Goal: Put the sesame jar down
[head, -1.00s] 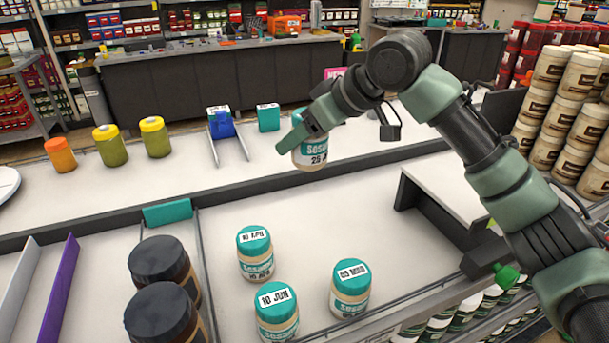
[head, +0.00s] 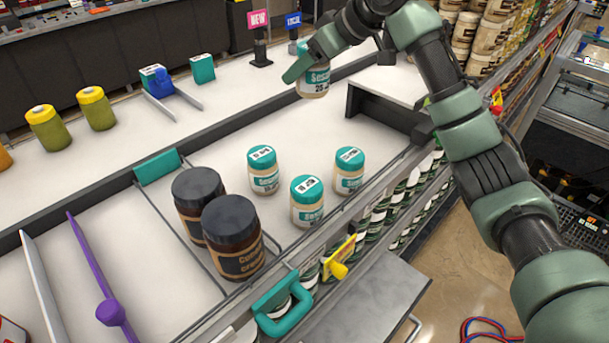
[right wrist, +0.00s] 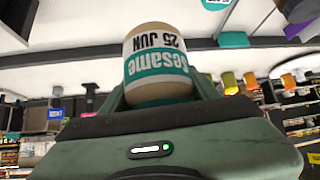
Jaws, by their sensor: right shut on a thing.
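The sesame jar (head: 313,80) has a teal and white label reading "25 JUN" in the right wrist view (right wrist: 157,62). My right gripper (head: 306,68) is shut on it and holds it above the far part of the white shelf (head: 330,130). The jar is roughly upright in the head view; its lid is largely hidden behind the gripper. Three similar teal-lidded jars stand below and nearer: one at the left (head: 263,170), one at the front (head: 307,202), one at the right (head: 349,171). My left gripper is not in view.
Two dark-lidded jars (head: 232,237) stand left of the sesame jars behind a wire divider. A raised dark-edged ledge (head: 390,88) bounds the right side. The shelf behind the three jars is clear. Green-yellow jars (head: 96,108) stand on the back counter.

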